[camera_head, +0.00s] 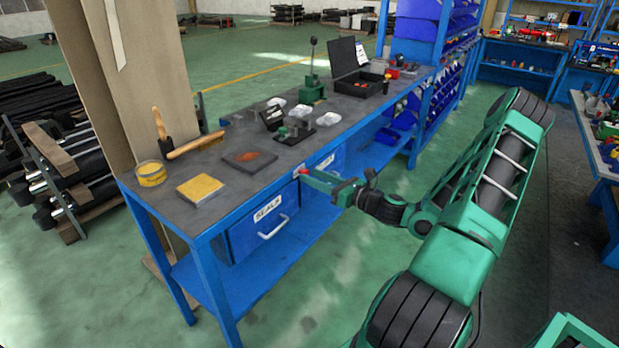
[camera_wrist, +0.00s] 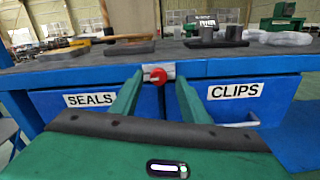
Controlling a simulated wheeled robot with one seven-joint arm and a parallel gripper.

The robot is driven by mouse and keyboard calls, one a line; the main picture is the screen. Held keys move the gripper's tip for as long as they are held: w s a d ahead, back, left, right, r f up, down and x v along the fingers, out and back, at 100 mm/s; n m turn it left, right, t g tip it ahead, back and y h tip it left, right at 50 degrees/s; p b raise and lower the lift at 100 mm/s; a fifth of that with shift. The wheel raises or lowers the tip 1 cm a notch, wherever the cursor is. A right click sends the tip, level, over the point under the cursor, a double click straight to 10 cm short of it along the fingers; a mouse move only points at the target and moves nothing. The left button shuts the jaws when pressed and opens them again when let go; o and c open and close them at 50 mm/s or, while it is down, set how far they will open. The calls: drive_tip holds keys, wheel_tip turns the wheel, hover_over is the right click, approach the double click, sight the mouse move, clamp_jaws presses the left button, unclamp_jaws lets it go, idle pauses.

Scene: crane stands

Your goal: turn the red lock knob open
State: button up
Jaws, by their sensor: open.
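The red lock knob (camera_wrist: 157,75) sits on a pale plate at the front edge of the workbench, between the drawers labelled SEALS (camera_wrist: 90,99) and CLIPS (camera_wrist: 235,91). My gripper (camera_wrist: 155,92) is open, with one green finger on each side below the knob in the wrist view. Whether the fingers touch the knob I cannot tell. In the head view my gripper (camera_head: 308,181) reaches the bench front from the right, and the red knob (camera_head: 302,171) shows at its tips. Both drawers look shut.
The workbench top (camera_head: 225,205) holds a yellow pad (camera_head: 200,188), a yellow tin (camera_head: 151,173), a dark plate (camera_head: 250,160), a mallet (camera_head: 195,145) and an open black case (camera_head: 361,83). A blue shelf rack (camera_head: 425,100) stands behind. The floor before the drawers is clear.

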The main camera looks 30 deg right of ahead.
drive_tip(key=v, duration=0.9)
drive_tip(key=shift+d, duration=0.1)
drive_tip(key=s+a+f+n+g+y, duration=0.1)
drive_tip(key=s+a+f+n+g, duration=0.25)
drive_tip(key=a+n+g, duration=0.35)
drive_tip(key=s+a+f+n+g, duration=0.2)
drive_tip(key=s+a+n+g, duration=0.35)
drive_tip(key=n, duration=0.45)
drive_tip(key=s+d+r+n+g+h, duration=0.3)
drive_tip(key=s+r+n+h, duration=0.4)
drive_tip(key=s+r+n, duration=0.4)
drive_tip(key=s+r+g, duration=0.1)
drive_tip(key=s+r, duration=0.4)
drive_tip(key=shift+s+r+g, duration=0.35)
drive_tip(key=shift+s, duration=0.05)
drive_tip(key=shift+d, duration=0.1)
